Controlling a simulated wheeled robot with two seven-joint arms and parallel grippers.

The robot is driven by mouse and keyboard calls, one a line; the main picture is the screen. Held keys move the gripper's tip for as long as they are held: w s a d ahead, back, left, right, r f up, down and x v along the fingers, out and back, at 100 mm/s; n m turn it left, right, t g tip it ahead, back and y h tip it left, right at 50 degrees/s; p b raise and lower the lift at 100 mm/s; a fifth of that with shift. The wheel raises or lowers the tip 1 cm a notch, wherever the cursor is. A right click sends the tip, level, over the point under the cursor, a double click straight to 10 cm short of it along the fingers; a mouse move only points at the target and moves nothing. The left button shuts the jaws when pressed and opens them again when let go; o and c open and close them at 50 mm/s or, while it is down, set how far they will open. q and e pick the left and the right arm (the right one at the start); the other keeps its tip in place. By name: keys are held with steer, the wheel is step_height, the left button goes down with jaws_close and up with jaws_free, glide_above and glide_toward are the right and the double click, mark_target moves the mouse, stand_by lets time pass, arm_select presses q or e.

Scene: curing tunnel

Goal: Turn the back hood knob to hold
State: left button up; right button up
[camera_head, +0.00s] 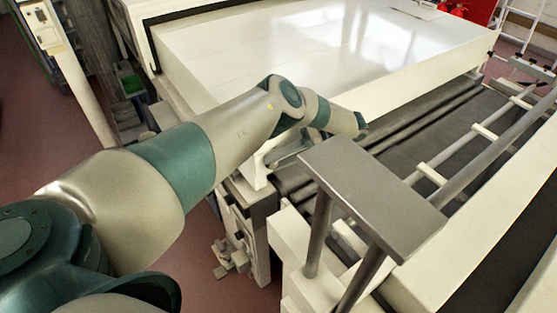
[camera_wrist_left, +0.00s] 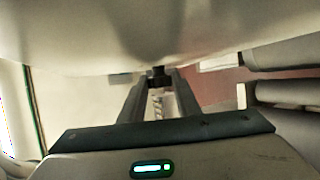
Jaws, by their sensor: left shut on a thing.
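The back hood knob looks like the small dark piece (camera_wrist_left: 158,71) between my left fingertips in the left wrist view. My left gripper (camera_wrist_left: 159,82) is shut on it, with one finger on each side. Which position the knob is set to cannot be read. In the head view my left arm reaches in from the left to the near side of the large cream hood (camera_head: 310,50). There the fingers and the knob are hidden. My right gripper is not in view.
A dark conveyor belt (camera_head: 437,136) runs beside the hood, with metal rails (camera_head: 482,155) along it. A grey plate on posts (camera_head: 372,188) stands close to the right of my left arm. A pale surface (camera_wrist_left: 150,30) fills the top of the wrist view, close above the fingers.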

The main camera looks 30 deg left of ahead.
arm_select(q)
steer(key=shift+f, duration=0.1)
stand_by(0.4)
steer(key=o, duration=1)
steer(key=shift+s+a, duration=0.1)
steer(key=shift+o, duration=0.2)
steer(key=shift+t+h, duration=0.3)
steer(key=shift+t, duration=0.2)
